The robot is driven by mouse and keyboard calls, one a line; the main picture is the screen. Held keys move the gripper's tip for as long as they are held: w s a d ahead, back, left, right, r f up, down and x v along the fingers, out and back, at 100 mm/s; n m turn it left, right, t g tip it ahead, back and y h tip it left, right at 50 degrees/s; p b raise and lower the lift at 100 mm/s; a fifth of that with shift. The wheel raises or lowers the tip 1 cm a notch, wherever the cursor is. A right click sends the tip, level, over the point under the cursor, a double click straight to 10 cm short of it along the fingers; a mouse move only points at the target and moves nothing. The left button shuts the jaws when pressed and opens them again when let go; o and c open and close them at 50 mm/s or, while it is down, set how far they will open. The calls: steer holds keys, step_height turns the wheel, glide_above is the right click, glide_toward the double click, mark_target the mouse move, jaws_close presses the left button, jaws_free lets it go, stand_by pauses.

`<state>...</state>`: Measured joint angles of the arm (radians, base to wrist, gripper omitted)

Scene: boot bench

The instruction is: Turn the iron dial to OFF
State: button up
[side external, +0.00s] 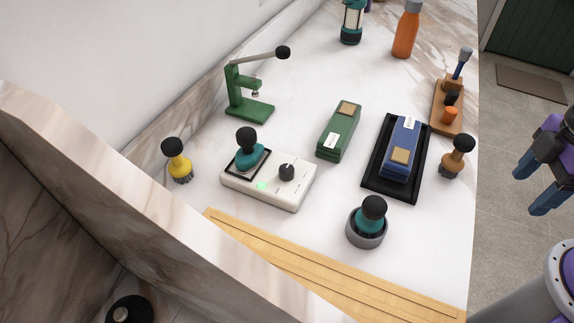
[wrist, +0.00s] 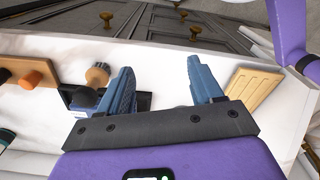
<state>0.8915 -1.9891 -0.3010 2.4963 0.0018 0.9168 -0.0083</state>
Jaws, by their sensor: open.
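The iron dial (side external: 287,172) is a small black knob on the right part of a white unit (side external: 292,196) in the side external view. A green light (side external: 262,185) glows on the unit's left-front part. A teal iron with a black knob (side external: 247,150) rests on the unit's black-framed pad. The dial's markings are too small to read. My gripper (side external: 530,188) is open and empty, off the counter at the right, far from the dial. The wrist view also shows its two blue fingers (wrist: 161,70) apart; I cannot make out the dial there.
Near the dial stand a green box (side external: 340,133), a blue box (side external: 407,140) in a black tray (side external: 378,178), a teal-and-black tool in a grey cup (side external: 365,238) and a yellow brush (side external: 178,165). A green press (side external: 247,105) stands behind. A wooden strip (side external: 330,270) lines the front.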

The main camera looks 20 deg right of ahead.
steer(key=w+a+r+n, duration=0.2)
steer(key=w+a, duration=0.2)
steer(key=a, duration=0.2)
steer(key=w+a+r+n, duration=0.2)
steer(key=w+a+n, duration=0.1)
steer(key=w+a, duration=0.2)
steer(key=w+a+r+n, duration=0.2)
steer(key=w+a+n, duration=0.1)
steer(key=w+a, duration=0.2)
steer(key=shift+a+r, duration=0.3)
steer(key=shift+a, duration=0.6)
steer(key=shift+c, duration=0.2)
step_height(320, 180, up, 3)
steer(key=n, duration=0.9)
glide_above(287, 168)
step_height(287, 168, down, 18)
steer(key=shift+r, duration=0.2)
jaws_close()
